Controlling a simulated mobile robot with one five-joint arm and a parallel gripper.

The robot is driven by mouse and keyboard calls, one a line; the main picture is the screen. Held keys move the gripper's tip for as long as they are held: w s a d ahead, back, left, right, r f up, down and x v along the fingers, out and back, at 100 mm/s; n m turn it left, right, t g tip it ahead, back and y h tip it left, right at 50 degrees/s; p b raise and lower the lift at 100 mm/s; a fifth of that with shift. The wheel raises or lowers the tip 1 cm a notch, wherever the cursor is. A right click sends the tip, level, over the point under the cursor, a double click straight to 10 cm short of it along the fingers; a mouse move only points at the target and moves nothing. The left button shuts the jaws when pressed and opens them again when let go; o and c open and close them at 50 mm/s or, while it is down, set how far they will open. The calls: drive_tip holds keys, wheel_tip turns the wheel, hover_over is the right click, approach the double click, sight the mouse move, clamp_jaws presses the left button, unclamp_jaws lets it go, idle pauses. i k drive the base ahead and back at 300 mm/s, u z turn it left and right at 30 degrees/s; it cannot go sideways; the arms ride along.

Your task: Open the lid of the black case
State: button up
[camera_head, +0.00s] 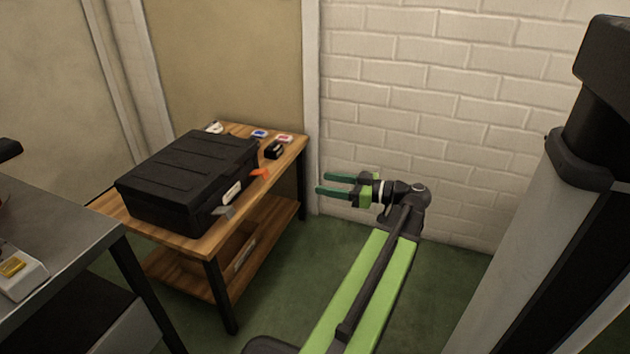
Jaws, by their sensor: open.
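The black case (185,180) lies on a wooden table (291,150) left of the middle. Its lid (190,158) is closed. A small white label and a grey latch-like piece (222,211) and an orange one (259,173) show along its right-hand side. My gripper (318,184) is to the right of the case, apart from it, past the table's right edge. Its two green fingers point left and are open, with nothing between them. The far and left sides of the case are hidden.
A small black object (274,150) and several small cards lie at the table's back right. A lower wooden shelf (262,232) holds a box. A grey workbench (60,225) stands at the near left. A white brick wall (430,100) is behind my gripper. Green floor is clear between.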

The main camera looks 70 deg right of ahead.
sight(187, 172)
drive_tip(key=z, duration=0.05)
drive_tip(key=k, duration=1)
drive_tip(key=u, duration=0.05)
